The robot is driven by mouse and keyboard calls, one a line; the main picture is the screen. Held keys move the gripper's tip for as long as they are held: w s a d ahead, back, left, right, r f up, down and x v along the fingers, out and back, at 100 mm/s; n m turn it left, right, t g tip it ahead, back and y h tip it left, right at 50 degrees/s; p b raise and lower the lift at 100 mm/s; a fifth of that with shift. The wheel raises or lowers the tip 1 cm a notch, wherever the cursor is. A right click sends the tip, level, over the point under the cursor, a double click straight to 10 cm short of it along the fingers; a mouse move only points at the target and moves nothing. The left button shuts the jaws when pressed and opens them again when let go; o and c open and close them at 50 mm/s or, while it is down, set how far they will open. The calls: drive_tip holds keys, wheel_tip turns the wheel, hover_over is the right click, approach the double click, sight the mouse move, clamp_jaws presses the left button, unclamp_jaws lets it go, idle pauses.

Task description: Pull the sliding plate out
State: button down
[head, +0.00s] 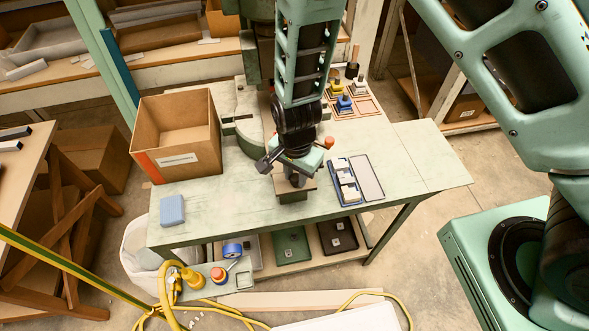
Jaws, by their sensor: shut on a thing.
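The fly press (247,124) stands on the pale green workbench, mostly hidden behind my arm. The sliding plate (295,195), a small brownish plate on a green block, sticks out at the front of the press, near the bench's front edge. My gripper (296,180) points down over the plate and is shut on a part of it, apparently its handle. The fingers and wrist hide the grip itself and the plate's rear end.
An open cardboard box (177,140) stands left of the press, with a blue block (172,210) in front of it. A tray of pale parts (346,181) lies to the right. Several stacked parts (345,103) stand behind. The bench's right end is clear.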

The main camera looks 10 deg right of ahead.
drive_tip(key=shift+s, duration=0.2)
drive_tip(key=c, duration=1.2)
unclamp_jaws()
drive_tip(key=shift+o, duration=0.2)
wheel_tip(320, 180, up, 18)
drive_tip(key=b, duration=0.2)
drive_tip(key=shift+f, duration=0.25)
drive_tip(key=s+d+n+b, duration=0.2)
drive_tip(key=s+n+b, duration=0.1)
drive_tip(key=s+n, duration=0.5)
drive_tip(key=s+d+n+b, duration=0.3)
drive_tip(key=s+n+b, duration=0.1)
drive_tip(key=s+n, duration=0.4)
drive_tip(key=shift+s+d+f+n+y, duration=0.15)
drive_tip(key=shift+s+f+n+y, duration=0.2)
drive_tip(key=shift+f+n, duration=0.1)
